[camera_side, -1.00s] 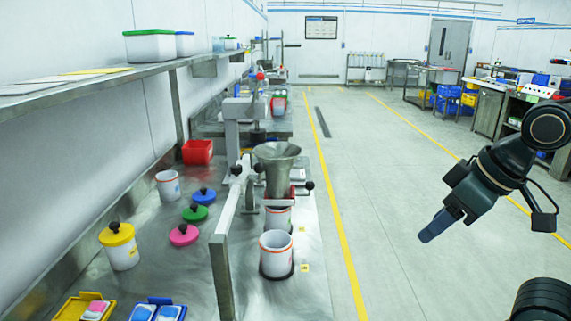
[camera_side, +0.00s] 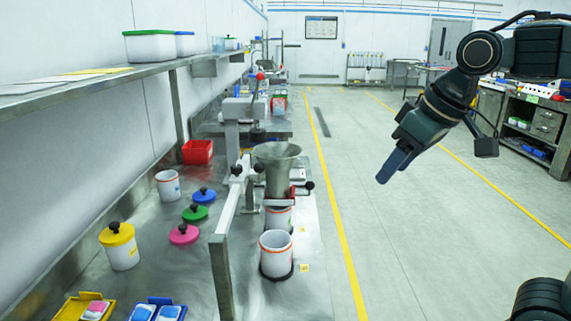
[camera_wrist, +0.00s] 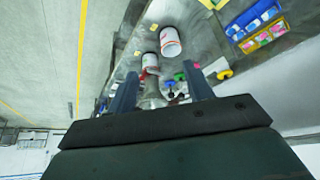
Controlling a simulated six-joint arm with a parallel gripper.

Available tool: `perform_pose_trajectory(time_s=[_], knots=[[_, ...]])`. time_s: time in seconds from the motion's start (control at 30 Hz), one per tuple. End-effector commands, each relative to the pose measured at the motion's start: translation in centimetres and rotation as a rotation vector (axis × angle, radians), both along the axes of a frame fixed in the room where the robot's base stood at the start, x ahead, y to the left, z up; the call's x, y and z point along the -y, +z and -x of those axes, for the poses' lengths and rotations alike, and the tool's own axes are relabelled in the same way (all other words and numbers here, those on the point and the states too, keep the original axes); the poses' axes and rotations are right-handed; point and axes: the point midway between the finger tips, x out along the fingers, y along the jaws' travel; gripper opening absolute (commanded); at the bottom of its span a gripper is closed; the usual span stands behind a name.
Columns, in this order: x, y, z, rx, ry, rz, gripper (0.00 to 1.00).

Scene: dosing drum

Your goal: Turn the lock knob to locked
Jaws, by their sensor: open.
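The dosing station has a grey metal funnel (camera_side: 277,165) above a white container, at the bench's right side. A black knob (camera_side: 309,186) sticks out on its right, and another black knob (camera_side: 237,170) sits on the left post. I cannot tell which is the lock knob or how it is set. My gripper (camera_side: 392,168) hangs over the floor, right of the station and apart from it, pointing down-left. In the wrist view my gripper (camera_wrist: 163,88) is open and empty, with the funnel (camera_wrist: 152,96) seen beyond, between its fingers.
A white container (camera_side: 276,254) stands in front of the station. Left on the bench are a yellow-lidded jar (camera_side: 120,248), coloured lids and a red bin (camera_side: 198,152). A metal rail (camera_side: 222,270) rises near the front. The floor between gripper and bench is clear.

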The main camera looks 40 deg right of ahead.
Motion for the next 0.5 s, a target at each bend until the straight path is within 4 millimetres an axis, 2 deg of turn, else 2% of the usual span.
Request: perform_pose_trajectory(time_s=[0.03, 0.2, 0.5], knots=[[0.0, 0.8, -1.5, -0.004, 0.001, 0.000, 0.52], [-0.2, 3.1, -6.0, -0.014, 0.000, 0.002, 0.52], [-0.5, 5.6, -14.1, -0.030, -0.001, 0.004, 0.52]])
